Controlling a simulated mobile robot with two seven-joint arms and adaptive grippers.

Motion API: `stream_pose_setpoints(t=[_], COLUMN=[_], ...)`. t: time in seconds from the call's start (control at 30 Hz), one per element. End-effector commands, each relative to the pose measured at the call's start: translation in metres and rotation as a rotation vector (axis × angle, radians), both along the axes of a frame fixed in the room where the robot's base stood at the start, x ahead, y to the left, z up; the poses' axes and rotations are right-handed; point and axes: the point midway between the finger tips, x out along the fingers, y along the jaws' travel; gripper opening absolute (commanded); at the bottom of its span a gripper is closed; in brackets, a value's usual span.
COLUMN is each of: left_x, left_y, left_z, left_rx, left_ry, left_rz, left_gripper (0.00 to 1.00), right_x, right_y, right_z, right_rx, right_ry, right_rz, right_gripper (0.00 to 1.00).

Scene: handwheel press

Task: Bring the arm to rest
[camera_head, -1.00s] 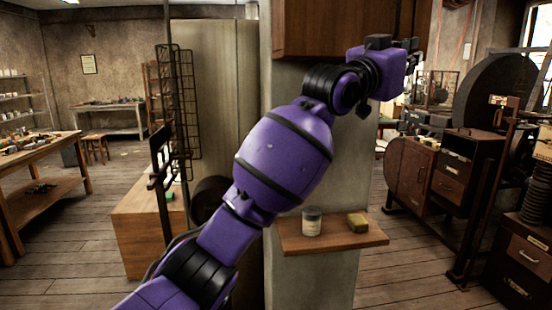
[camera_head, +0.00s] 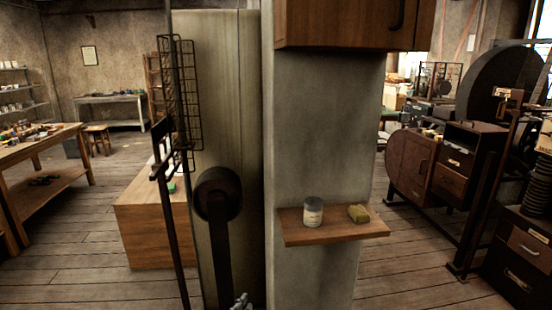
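A dark round piece (camera_head: 218,193) on a dark upright bar stands in front of the tall pale panel (camera_head: 235,100).
A wooden cabinet (camera_head: 350,25) hangs above the shelf. A wire rack (camera_head: 180,100) stands left of the panel, near a wooden box-like bench (camera_head: 150,230). Heavy dark machinery (camera_head: 500,90) with drawers stands at right. Floor is open at left and between pillar and machinery.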

Motion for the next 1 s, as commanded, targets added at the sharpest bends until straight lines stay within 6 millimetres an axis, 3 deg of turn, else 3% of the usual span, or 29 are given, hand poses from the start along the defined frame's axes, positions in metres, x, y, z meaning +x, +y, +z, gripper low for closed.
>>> stream_pose_setpoints(t=[0.03,0.2,0.4,0.5,0.6,0.7,1.0], left_x=[-0.029,-0.124,-0.239,-0.281,-0.308,-0.320,-0.322], left_y=[0.017,0.061,0.095,0.104,0.108,0.110,0.110], left_z=[-0.031,-0.110,-0.180,-0.200,-0.211,-0.216,-0.217], left_rx=[0.015,0.059,0.081,0.086,0.089,0.090,0.090], left_ry=[0.053,0.214,0.411,0.482,0.526,0.545,0.549], left_rz=[0.028,0.101,0.168,0.187,0.199,0.205,0.205], left_gripper=[0.00,0.00,0.00,0.00,0.00,0.00,0.00], right_x=[0.000,0.001,0.001,0.001,0.001,0.001,0.001], right_y=[0.000,0.000,0.000,0.000,-0.001,-0.001,-0.001], right_z=[0.000,0.001,0.002,0.002,0.002,0.002,0.001], right_rx=[0.000,0.000,0.000,-0.001,-0.001,-0.001,-0.001], right_ry=[-0.001,-0.003,-0.004,-0.004,-0.004,-0.004,-0.003], right_rz=[0.000,0.000,0.000,-0.001,-0.001,-0.001,-0.001], right_gripper=[0.40,0.40,0.40,0.40,0.40,0.40,0.40])
